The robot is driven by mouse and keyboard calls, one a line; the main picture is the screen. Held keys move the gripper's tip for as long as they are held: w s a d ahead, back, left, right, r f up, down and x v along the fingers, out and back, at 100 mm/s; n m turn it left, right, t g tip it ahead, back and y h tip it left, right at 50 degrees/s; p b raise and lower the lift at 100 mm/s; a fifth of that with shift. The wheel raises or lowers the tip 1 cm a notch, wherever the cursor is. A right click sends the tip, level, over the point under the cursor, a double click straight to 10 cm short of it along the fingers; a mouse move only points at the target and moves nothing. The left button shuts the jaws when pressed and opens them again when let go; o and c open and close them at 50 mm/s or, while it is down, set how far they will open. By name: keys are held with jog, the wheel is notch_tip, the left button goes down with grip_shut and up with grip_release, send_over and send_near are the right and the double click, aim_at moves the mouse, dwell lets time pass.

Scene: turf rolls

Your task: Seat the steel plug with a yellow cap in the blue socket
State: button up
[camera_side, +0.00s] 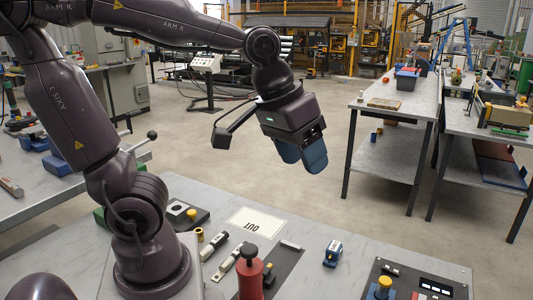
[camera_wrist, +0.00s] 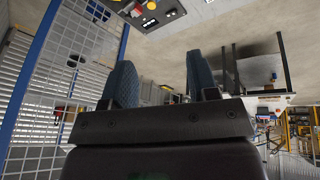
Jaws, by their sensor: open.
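My gripper (camera_side: 303,158) is raised above the floor behind the bench, its two blue fingers pointing down. The fingers also show apart in the wrist view (camera_wrist: 163,82), with nothing between them. A yellow-capped piece (camera_side: 384,283) stands upright at the bench's front right, with blue around its lower part; I cannot tell whether this is the plug in the blue socket. Another yellow-topped piece (camera_side: 191,214) stands on a dark plate at the bench's left. A small blue and white block (camera_side: 333,253) sits right of centre. My gripper is well away from all of them.
The bench (camera_side: 300,222) also holds a white card marked OUT (camera_side: 256,222), a red knobbed cylinder (camera_side: 250,275), a brass ring (camera_side: 199,234), and pale rods. A dark panel (camera_side: 425,287) lies at front right. Other tables (camera_side: 395,100) stand behind, across open floor.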

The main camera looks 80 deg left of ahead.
jog(key=s+m, duration=0.2)
jog(key=s, duration=0.1)
jog(key=s+m+t, duration=0.1)
jog(key=s, duration=0.1)
jog(key=shift+s+a+y, duration=0.25)
jog(key=shift+a+y, duration=0.05)
jog(key=shift+a, duration=0.1)
